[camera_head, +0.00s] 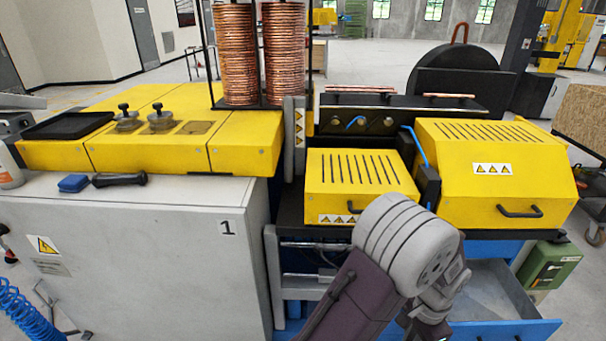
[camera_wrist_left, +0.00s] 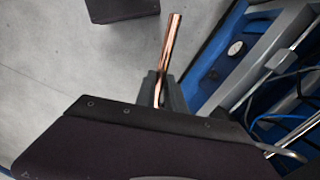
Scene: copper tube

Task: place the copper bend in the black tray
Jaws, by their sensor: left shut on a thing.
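The black tray (camera_head: 68,125) lies flat on the left end of the yellow machine top in the head view. In the left wrist view my left gripper (camera_wrist_left: 160,88) is shut on a shiny copper tube piece (camera_wrist_left: 170,45). The piece sticks out past the fingertips above a grey floor. Only a straight length shows, so I cannot tell whether it is bent. The gripper cannot be made out in the head view, where one of my arms rises from the bottom edge, right of centre. My right gripper is not in view.
Two copper coil stacks (camera_head: 237,55) stand on the yellow machine. Knobbed fittings (camera_head: 162,118) sit right of the tray. Copper rods (camera_head: 360,89) lie on the black machine at the back. A blue drawer (camera_head: 505,328) stands open.

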